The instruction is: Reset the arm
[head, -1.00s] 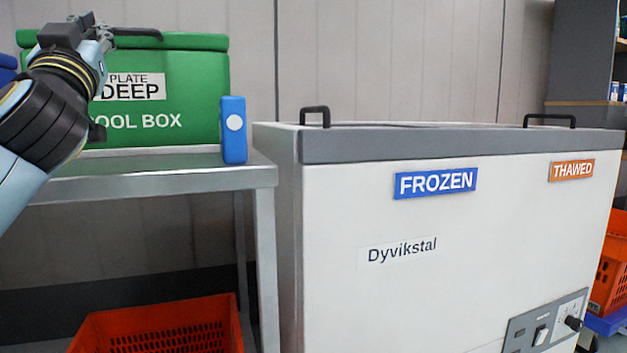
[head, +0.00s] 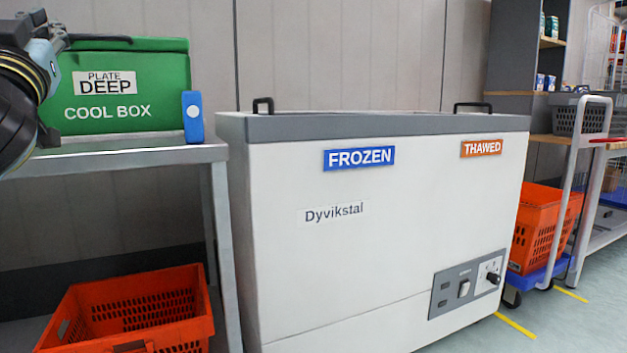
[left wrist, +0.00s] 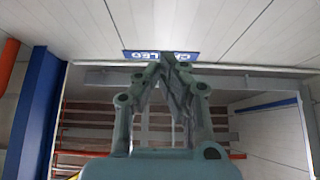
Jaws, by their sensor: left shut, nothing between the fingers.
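My left arm comes in at the left edge of the head view, in front of the green cool box (head: 130,90) on the metal table. Past the fingers are a pale panelled surface and a blue sign. My right gripper is in neither view.
A blue device (head: 193,118) stands at the right end of the metal table (head: 120,157). Right of it is a white chest freezer (head: 400,215). An orange tote (head: 135,310) sits below the table, another (head: 535,235) on a blue dolly. Floor is clear at the lower right.

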